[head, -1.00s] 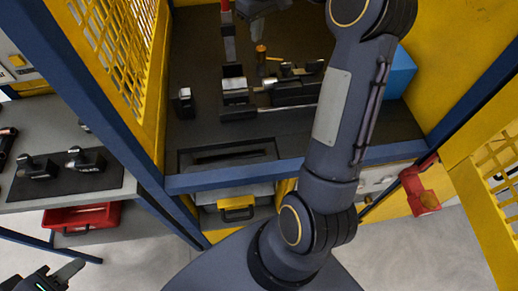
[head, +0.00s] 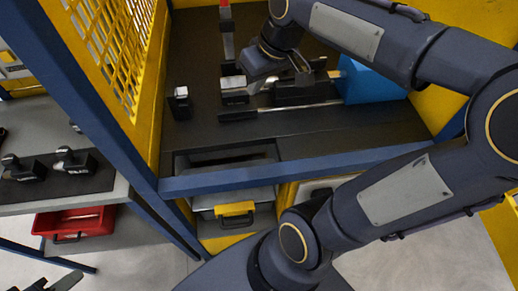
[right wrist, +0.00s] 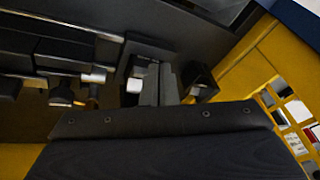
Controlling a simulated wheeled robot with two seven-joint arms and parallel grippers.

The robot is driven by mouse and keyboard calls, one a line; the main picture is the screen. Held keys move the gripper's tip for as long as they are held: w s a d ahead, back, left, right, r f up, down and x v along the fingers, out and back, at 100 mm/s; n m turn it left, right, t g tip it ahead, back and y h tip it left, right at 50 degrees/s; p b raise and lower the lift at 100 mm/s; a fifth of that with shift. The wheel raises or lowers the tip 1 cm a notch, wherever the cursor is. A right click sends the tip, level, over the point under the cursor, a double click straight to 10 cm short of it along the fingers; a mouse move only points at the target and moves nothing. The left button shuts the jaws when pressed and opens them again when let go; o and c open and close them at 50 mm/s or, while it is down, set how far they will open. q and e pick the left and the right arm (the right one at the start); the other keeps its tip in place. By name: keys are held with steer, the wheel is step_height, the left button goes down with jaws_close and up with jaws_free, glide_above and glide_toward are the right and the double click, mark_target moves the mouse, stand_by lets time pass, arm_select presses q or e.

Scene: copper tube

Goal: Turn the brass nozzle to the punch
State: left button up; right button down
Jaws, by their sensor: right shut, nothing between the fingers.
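In the right wrist view, a small brownish piece that looks like the brass nozzle (right wrist: 62,92) sits left of my fingers, beside a short bright cylinder (right wrist: 93,77). In the head view my right arm and hand hide the nozzle. My right gripper (right wrist: 160,88) is shut and empty, its fingers close together and apart from the nozzle, over the area between two dark blocks. Its hand (head: 262,62) shows above the bench fixtures in the head view. I cannot pick out the punch with certainty. My left gripper (head: 50,284) is cut off at the bottom left edge.
A silver-faced block (head: 234,90), a smaller block (head: 181,99) and a long metal rod (head: 300,107) are on the dark bench. A blue box (head: 370,84) stands at right. Yellow mesh (head: 100,45) and a blue frame rail (head: 290,172) border the bench. Its front is clear.

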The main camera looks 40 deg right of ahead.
steer(key=s+a+f+m+t+y+b, duration=0.1)
steer(key=s+a+f+b, duration=0.2)
steer(key=s+a+f, duration=0.6)
steer(key=w+d+r+m+g+h+p, duration=0.1)
steer(key=w+d+r+m+h+p, duration=0.25)
steer(key=w+d, duration=1.05)
steer(key=w+d+r+m+g+h+p, duration=0.15)
steer(key=w+d+r+m, duration=0.45)
steer(key=w+d, duration=0.8)
steer(key=shift+n+t+h, duration=0.25)
steer(key=shift+n+h, duration=0.15)
steer(key=shift+n, duration=0.15)
steer(key=d+f, duration=0.1)
steer(key=f, duration=0.2)
steer(key=d+f, duration=0.1)
steer(key=f, duration=0.1)
steer(key=d+f, duration=0.2)
steer(key=f, duration=0.1)
steer(key=shift+s+f, duration=0.15)
steer(key=shift+f, duration=0.15)
steer(key=shift+s+a+p, duration=0.45)
steer(key=shift+s+a, duration=0.65)
steer(key=shift+a, duration=0.15)
steer(key=shift+s+a+f, duration=0.2)
steer(key=shift+a+f, duration=0.05)
steer(key=shift+a, duration=0.15)
